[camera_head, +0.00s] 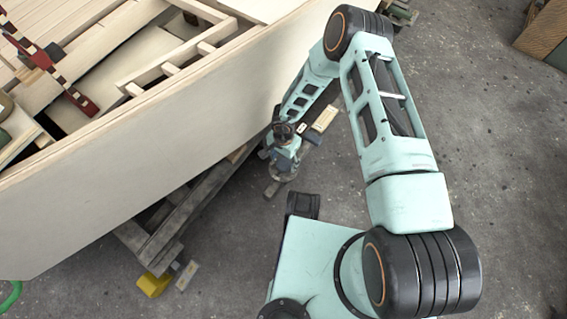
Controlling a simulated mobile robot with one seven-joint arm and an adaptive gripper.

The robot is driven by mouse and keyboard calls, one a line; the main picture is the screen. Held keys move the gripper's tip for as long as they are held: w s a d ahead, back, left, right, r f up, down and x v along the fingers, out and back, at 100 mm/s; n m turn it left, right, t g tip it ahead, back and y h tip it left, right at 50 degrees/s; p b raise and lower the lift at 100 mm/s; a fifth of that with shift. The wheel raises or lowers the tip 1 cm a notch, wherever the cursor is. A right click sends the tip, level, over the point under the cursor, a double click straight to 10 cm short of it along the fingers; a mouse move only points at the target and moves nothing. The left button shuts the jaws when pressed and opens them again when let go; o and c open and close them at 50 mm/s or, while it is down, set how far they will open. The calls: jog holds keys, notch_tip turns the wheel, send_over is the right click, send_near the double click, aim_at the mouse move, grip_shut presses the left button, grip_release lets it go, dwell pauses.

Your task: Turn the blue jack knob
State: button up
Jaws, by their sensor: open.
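The end of my arm, with my gripper (284,150), is low beside the hull's outer side, near the middle of the picture. My gripper is open, but its fingers are small and hard to make out against what is below. A blue-grey shape with a round grey foot (284,174) stands at the floor directly under my wrist. It may be the jack, partly covered by my wrist. The blue knob cannot be told apart there, and I cannot tell whether my gripper touches it.
The pale plywood hull (150,165) fills the left, above wooden supports (165,235). A red striped clamp (43,62) sits in it. A pale yellow block (325,118) lies near my wrist. A yellow object (153,285) and a grey piece (187,275) lie lower left. The right floor is mostly clear.

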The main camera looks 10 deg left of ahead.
jog(key=shift+f, duration=0.65)
jog(key=c, duration=1.2)
jog(key=shift+o, duration=0.2)
